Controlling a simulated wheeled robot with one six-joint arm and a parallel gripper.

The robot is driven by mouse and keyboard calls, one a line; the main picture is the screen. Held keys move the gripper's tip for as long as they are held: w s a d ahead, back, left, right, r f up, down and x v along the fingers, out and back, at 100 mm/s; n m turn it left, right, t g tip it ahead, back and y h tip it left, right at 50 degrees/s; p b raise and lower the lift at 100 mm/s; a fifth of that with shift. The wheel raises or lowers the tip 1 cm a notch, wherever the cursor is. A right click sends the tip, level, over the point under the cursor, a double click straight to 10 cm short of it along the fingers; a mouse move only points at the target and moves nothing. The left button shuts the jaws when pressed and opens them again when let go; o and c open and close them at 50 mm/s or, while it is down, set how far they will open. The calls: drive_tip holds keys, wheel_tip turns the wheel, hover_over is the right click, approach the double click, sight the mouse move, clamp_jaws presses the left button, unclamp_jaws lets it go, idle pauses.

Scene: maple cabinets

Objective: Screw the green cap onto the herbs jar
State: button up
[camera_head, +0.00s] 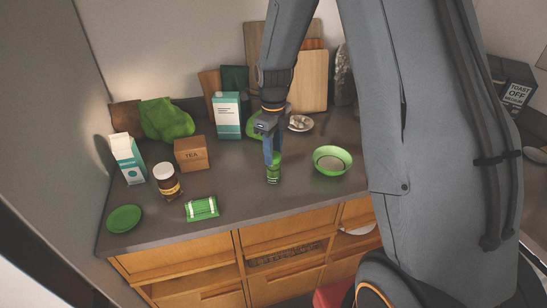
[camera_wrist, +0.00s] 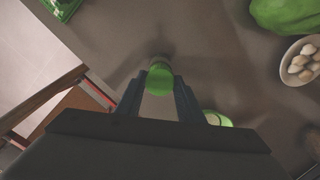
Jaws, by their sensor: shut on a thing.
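The herbs jar (camera_head: 273,177) is a small jar with a green and pale label, upright on the grey counter (camera_head: 236,180) near its middle. My gripper (camera_head: 272,156) points straight down over it, its fingers shut on the green cap. In the wrist view the cap (camera_wrist: 159,78) shows as a green disc between the two fingertips (camera_wrist: 158,88). The cap is at the jar's top, in line with it; I cannot tell whether it is seated or how far it is turned. The jar is mostly hidden under the cap in the wrist view.
A green bowl (camera_head: 333,160) stands close right of the jar. Left are a tea box (camera_head: 191,154), a brown jar with a white lid (camera_head: 167,182), a green packet (camera_head: 203,208) and a green plate (camera_head: 124,218). A carton (camera_head: 227,115) stands behind. Counter in front of the jar is clear.

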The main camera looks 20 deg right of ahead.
drive_tip(key=shift+s+f+m, duration=0.1)
drive_tip(key=shift+f+m, duration=0.05)
drive_tip(key=shift+m, duration=0.45)
drive_tip(key=o, duration=1.1)
